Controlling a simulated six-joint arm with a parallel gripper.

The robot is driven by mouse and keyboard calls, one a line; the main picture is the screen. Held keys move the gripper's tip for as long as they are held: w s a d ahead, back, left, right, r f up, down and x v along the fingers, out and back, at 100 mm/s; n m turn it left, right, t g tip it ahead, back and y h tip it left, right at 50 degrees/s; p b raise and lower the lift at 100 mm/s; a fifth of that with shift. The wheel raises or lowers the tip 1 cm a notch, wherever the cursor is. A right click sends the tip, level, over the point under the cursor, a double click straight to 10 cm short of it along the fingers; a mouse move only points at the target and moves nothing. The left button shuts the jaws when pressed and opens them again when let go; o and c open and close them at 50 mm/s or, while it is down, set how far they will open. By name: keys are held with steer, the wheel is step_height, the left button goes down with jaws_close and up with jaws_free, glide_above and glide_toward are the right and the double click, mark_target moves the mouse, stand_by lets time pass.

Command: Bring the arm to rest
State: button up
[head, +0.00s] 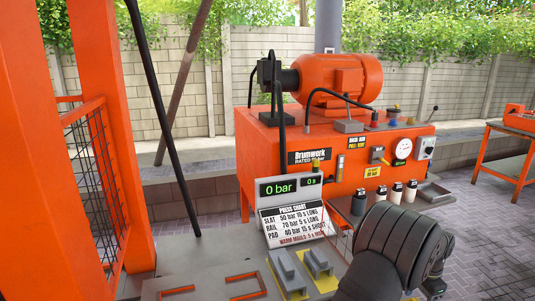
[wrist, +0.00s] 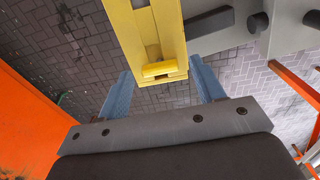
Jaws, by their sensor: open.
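My gripper (wrist: 161,70) shows in the wrist view with its two blue fingers spread apart, so it is open. A yellow block-like part (wrist: 150,35) with a small raised bar lies between the fingers in the picture. I see a gap on both sides of it, and I cannot tell how far below the fingertips it is. In the head view a dark rounded part of my arm fills the lower right, in front of the bench, and the fingers cannot be made out there.
An orange press unit (head: 335,190) with a motor (head: 340,80) stands behind the bench. A 0 bar display (head: 285,188) and press chart (head: 293,222) face me. Grey blocks (head: 290,270) stand on yellow at the front. An orange table (head: 510,140) is at right; open paving lies between.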

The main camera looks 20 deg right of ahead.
steer(key=shift+f, duration=0.3)
steer(key=shift+r, duration=0.1)
